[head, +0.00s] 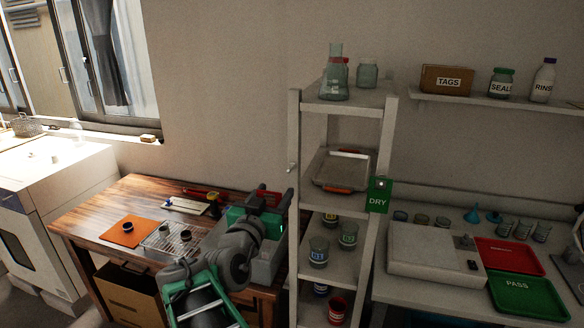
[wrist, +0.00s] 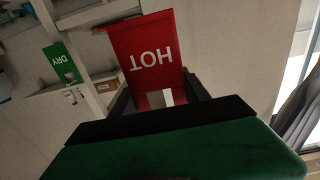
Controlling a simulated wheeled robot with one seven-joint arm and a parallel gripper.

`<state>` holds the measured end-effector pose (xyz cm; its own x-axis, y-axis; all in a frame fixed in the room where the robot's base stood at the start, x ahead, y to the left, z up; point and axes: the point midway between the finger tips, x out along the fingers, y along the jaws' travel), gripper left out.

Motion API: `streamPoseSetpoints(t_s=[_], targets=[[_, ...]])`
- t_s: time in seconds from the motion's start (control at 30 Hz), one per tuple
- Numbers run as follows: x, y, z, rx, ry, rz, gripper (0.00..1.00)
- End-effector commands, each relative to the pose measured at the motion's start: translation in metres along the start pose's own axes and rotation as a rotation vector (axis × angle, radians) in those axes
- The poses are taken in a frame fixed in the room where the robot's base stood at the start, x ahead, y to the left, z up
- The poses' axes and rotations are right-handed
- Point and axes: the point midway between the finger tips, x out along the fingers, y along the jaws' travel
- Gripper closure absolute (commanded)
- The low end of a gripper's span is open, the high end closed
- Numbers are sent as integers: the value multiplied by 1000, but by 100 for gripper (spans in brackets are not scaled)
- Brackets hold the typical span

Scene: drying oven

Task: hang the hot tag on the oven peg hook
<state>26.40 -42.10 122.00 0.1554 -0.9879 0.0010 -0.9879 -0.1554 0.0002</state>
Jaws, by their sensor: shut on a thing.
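The red tag (wrist: 146,52) with white HOT lettering, upside down in the wrist view, is held between the fingers of my gripper (wrist: 158,86). My gripper is shut on its near end. In the head view, a red piece of the tag (head: 268,194) shows at my gripper (head: 267,202), just left of the shelf rack. A small pale peg (head: 291,168) sticks out left from the rack's left post, a little above and right of the gripper, apart from the tag. I cannot tell if this is the oven peg hook.
A green DRY tag (head: 378,196) hangs on the right post of the white shelf rack (head: 295,215). Glassware and a tray (head: 342,170) stand on the rack. A wooden table (head: 130,195) with an orange mat (head: 112,236) lies left. A white cabinet-like appliance (head: 45,180) stands far left.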

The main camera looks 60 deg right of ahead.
Motion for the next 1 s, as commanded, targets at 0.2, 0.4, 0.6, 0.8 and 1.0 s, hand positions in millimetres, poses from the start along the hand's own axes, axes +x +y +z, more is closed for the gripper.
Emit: streamPoseSetpoints(t_s=[0.2,0.4,0.6,0.8,1.0], targets=[[67,3,-4,-3,-5,8,84],[118,2,-2,-1,-3,3,84],[147,1,-3,1,-2,1,84],[166,0,11,0,-2,-2,84],[166,0,11,1,0,-1,84]])
